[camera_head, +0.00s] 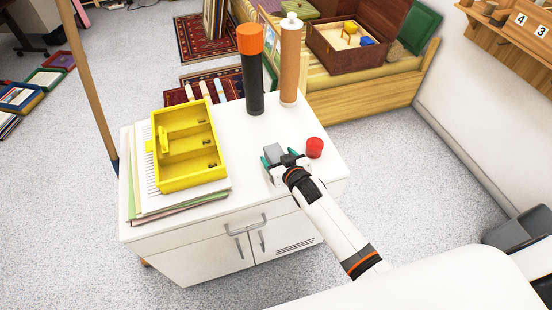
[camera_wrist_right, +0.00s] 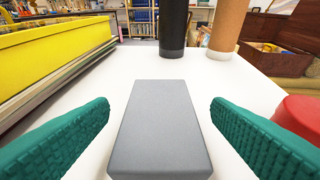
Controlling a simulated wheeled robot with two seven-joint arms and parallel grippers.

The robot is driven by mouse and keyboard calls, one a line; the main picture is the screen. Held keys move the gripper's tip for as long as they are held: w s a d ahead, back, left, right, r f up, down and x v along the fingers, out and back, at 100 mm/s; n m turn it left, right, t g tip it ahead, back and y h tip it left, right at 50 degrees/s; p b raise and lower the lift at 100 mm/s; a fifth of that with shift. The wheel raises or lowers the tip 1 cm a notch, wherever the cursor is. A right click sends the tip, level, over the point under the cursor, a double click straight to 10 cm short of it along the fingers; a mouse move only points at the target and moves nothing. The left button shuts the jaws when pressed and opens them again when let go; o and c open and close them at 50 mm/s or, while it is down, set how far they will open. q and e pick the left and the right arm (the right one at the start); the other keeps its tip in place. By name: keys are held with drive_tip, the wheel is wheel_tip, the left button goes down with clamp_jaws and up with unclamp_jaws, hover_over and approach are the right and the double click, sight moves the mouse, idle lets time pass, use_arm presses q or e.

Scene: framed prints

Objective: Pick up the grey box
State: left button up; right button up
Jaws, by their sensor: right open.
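The grey box (camera_head: 272,152) lies on the white cabinet top in the head view, at the right gripper. In the right wrist view the grey box (camera_wrist_right: 160,130) lies lengthwise between the two green fingers, with a gap on each side. My right gripper (camera_head: 276,160) is open around it, low over the cabinet top; in the wrist view its fingertips (camera_wrist_right: 160,112) flank the box without touching it. The near end of the box is partly hidden by the gripper in the head view. My left gripper is not in view.
A red round object (camera_head: 314,148) stands close right of the gripper. A yellow tray (camera_head: 190,184) on stacked papers is to the left. A black tube with orange cap (camera_head: 253,80) and a brown tube (camera_head: 290,65) stand behind. The white cabinet top (camera_head: 245,180) is clear between.

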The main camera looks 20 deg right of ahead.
drive_tip(key=x, duration=0.2)
drive_tip(key=shift+w+f, duration=0.1)
drive_tip(key=shift+w, duration=0.15)
drive_tip(key=c, duration=1.1)
